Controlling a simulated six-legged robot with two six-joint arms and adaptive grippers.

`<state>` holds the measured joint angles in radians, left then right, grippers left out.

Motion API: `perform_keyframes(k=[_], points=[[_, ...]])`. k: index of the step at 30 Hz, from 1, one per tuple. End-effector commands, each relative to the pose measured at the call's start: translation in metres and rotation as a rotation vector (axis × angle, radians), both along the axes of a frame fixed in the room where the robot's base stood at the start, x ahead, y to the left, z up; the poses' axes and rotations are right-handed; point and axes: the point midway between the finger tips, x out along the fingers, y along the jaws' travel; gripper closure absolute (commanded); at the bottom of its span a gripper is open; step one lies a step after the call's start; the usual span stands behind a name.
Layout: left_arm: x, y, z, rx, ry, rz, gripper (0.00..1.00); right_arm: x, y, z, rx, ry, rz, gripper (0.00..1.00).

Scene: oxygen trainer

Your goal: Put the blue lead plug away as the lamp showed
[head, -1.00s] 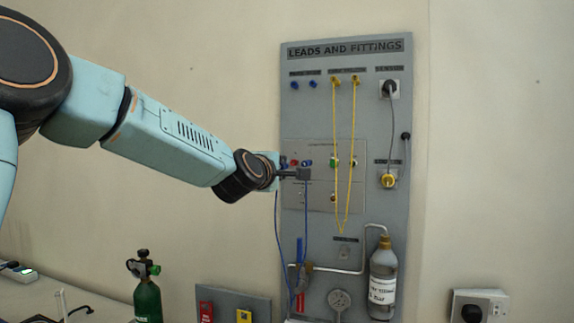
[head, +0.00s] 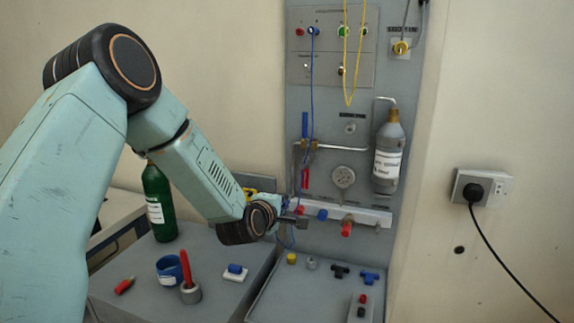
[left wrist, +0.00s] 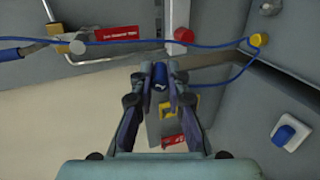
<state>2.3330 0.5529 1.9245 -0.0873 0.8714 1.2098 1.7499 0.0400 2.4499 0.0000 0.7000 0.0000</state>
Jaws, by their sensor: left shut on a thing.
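My left gripper (head: 302,222) is low in front of the wall board, near the rail with coloured fittings. In the left wrist view, its fingers (left wrist: 160,70) are shut on the blue lead plug (left wrist: 160,84), which shows between them. In the head view I cannot make out the plug itself. The blue lead (head: 312,75) hangs from a blue plug (head: 313,31) in the upper panel down to the gripper. It also crosses the left wrist view (left wrist: 120,42). My right gripper is not in view.
The rail (head: 365,215) carries red and blue fittings. Yellow leads (head: 347,95) hang above; a grey bottle (head: 387,160) is at the right. Below are a grey tray (head: 262,303) with small fittings, a blue cup (head: 169,270), a red-handled tool (head: 186,268) and a green cylinder (head: 158,205).

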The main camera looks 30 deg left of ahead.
Motion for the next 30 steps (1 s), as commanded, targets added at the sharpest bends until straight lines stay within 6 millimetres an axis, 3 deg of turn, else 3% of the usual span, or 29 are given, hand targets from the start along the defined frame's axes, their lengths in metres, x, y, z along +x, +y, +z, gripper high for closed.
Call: perform_keyframes(k=[1,6,13,20,30], points=[[-0.010,-0.002,-0.028,-0.004,0.021,-0.001,1.00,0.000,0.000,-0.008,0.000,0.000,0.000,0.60],[-0.039,-0.009,-0.090,-0.014,0.066,-0.002,1.00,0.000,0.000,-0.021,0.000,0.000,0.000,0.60],[-0.074,-0.017,-0.145,-0.025,0.119,-0.001,1.00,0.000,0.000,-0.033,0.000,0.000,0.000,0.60],[-0.104,-0.027,-0.177,-0.042,0.188,0.003,1.00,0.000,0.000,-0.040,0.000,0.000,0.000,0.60],[-0.110,-0.032,-0.171,-0.077,0.338,0.020,1.00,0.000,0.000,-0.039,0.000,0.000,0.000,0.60]])
